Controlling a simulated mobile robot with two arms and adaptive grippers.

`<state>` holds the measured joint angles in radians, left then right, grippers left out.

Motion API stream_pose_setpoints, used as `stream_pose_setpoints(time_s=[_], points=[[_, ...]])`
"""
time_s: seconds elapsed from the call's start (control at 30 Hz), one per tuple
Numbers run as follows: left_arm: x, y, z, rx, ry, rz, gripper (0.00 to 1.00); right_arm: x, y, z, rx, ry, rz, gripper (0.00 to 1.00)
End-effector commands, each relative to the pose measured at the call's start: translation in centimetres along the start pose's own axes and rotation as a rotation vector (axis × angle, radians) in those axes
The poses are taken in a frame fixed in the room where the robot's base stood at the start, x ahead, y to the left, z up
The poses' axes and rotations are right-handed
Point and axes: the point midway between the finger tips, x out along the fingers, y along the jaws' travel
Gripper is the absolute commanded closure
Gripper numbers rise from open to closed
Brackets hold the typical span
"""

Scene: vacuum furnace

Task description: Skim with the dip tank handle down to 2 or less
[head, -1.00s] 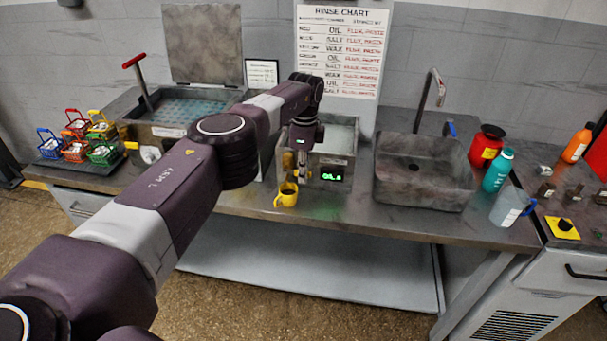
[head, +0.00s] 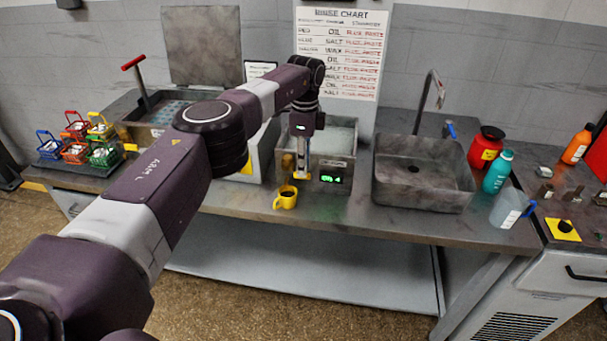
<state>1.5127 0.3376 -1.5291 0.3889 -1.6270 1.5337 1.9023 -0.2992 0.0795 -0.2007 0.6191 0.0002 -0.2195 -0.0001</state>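The dip tank (head: 343,160) is a grey box holding pale liquid, at the middle of the bench, with a lit green display (head: 331,179) on its front. The display's digits are too small to read surely. My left gripper (head: 302,174) points down at the tank's front left corner, partly hiding it. A bit of yellow, perhaps the handle, shows at the fingertips. I cannot tell whether the fingers are closed on it. My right gripper is out of view.
A grey sink (head: 421,193) with a tap stands right of the tank, then red and teal bottles and a jug (head: 509,211). Left, behind my arm, are a red-handled tank (head: 134,62) and several coloured baskets (head: 104,157). A rinse chart (head: 341,50) stands behind.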

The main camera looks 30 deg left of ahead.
Motion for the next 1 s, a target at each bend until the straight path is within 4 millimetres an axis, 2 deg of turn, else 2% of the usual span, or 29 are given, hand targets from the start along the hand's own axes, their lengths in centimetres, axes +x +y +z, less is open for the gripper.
stream_pose_setpoints(time_s=[0.03, 0.2, 0.4, 1.0], points=[[-1.4, -0.1, 0.0, 0.001, 0.002, -0.004, 0.76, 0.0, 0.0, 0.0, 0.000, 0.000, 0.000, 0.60], [-4.7, -0.1, -0.1, 0.000, 0.001, -0.003, 0.76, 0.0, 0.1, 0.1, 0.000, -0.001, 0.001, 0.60], [-6.9, 0.0, -0.1, 0.000, 0.000, 0.000, 0.76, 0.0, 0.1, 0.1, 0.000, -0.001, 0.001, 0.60], [-7.2, 0.0, -0.2, 0.004, 0.002, 0.001, 0.76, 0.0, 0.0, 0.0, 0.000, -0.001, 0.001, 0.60]])
